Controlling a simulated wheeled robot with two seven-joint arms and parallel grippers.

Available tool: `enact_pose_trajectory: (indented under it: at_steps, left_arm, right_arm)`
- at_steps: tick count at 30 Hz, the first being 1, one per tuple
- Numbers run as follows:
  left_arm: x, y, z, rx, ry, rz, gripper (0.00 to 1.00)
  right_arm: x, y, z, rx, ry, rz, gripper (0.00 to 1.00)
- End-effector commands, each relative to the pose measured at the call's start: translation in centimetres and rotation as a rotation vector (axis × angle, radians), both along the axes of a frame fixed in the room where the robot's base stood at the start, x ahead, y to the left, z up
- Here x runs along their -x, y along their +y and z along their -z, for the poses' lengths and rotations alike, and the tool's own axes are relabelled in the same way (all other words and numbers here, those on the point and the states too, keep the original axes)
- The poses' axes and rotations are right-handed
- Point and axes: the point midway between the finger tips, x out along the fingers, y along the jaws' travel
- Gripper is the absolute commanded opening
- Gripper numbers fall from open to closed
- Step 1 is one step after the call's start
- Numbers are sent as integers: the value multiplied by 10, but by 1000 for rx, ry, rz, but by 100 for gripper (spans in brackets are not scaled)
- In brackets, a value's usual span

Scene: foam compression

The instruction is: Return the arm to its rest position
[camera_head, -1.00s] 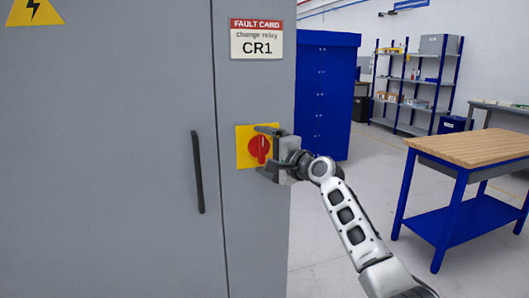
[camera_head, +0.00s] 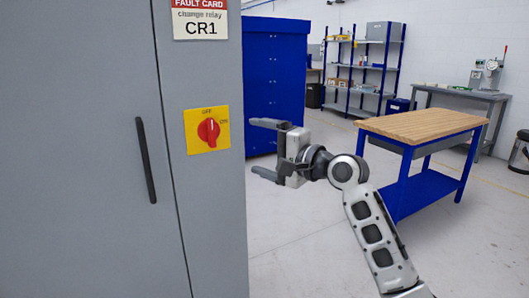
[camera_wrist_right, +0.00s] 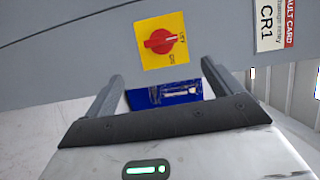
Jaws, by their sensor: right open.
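My right gripper (camera_head: 262,148) is open and empty in the head view, to the right of the grey cabinet (camera_head: 80,150) and apart from it. Its arm comes in from the lower right. The red rotary switch (camera_head: 208,130) sits on a yellow plate (camera_head: 194,146) on the cabinet front, left of the gripper. In the right wrist view the two fingers (camera_wrist_right: 162,90) are spread, and the red switch (camera_wrist_right: 160,41) shows beyond them with nothing between the fingers. My left gripper is not in view.
A black door handle (camera_head: 146,160) is on the cabinet. A fault card reading CR1 (camera_head: 200,20) is above the switch. A wood-topped blue workbench (camera_head: 420,125) stands to the right, with a blue cabinet (camera_head: 272,80) and shelves (camera_head: 362,70) behind. Open floor lies between.

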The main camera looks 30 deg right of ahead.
Motion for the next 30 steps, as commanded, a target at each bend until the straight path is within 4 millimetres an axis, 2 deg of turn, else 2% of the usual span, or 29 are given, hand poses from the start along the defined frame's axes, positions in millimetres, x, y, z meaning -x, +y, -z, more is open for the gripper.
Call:
enact_pose_trajectory:
  at_steps: [4,17,20,23,26,30]
  left_arm:
    - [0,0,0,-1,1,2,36]
    - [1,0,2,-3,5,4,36]
    - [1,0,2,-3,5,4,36]
    - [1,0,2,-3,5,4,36]
    - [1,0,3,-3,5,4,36]
    - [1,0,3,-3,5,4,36]
  right_arm:
    - [6,-3,0,0,1,0,91]
    - [6,-2,0,0,0,0,91]
    - [6,-1,7,14,5,2,91]
    - [7,5,39,84,24,14,91]
    - [16,16,97,234,50,33,91]
    - [51,37,196,530,81,25,91]
